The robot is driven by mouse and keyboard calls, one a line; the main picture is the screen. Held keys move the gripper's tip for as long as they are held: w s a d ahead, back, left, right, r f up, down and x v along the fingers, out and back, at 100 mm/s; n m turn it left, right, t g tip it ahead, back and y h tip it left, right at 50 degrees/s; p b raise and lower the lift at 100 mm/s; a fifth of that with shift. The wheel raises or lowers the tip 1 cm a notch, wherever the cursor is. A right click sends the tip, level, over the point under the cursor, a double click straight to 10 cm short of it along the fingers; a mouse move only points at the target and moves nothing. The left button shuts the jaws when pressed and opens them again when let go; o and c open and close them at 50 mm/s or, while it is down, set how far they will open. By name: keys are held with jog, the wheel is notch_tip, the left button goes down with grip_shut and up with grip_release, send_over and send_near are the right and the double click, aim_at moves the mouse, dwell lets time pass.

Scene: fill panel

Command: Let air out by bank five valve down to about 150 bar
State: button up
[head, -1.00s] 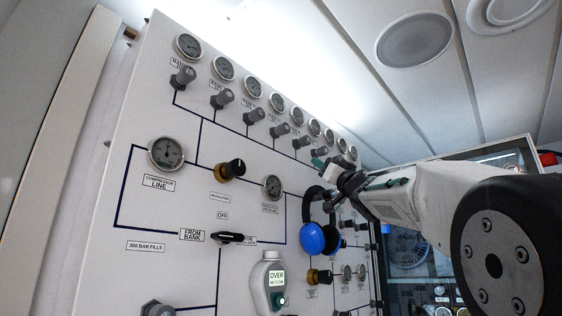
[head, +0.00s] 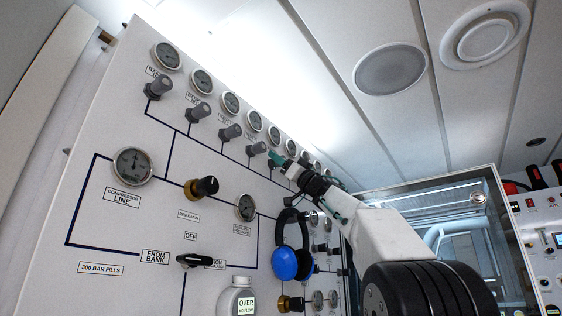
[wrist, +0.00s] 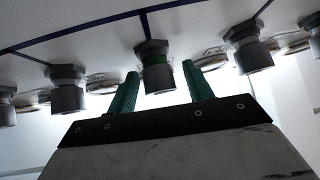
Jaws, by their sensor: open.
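The row of bank valves runs along the upper panel (head: 110,225), grey knobs each below a round gauge. The first four knobs show in the head view; the fourth valve (head: 257,148) is just left of my gripper (head: 277,158). The green fingertips cover the place of the fifth knob, below the fifth gauge (head: 274,136). That gauge's needle is too small to read. In the wrist view, my gripper (wrist: 160,70) is open, with one grey valve knob (wrist: 156,76) between its fingers. Gaps show on both sides, and I see no grip on it.
Neighbouring knobs stand close on both sides, left (wrist: 67,90) and right (wrist: 252,55). Blue headphones (head: 290,255) hang on the panel below my arm.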

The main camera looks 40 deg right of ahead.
jog(key=c, duration=1)
jog(key=shift+o, duration=0.2)
jog(key=shift+a+r+n+g+y, duration=0.1)
jog(key=shift+n+g+y, duration=0.9)
jog(key=shift+n, duration=0.5)
jog(key=shift+n+g+y, duration=0.9)
jog(key=shift+n+y, duration=0.2)
jog(key=shift+n, duration=0.4)
jog(key=o, duration=1)
jog(key=shift+c, duration=0.2)
jog(key=shift+w, duration=0.1)
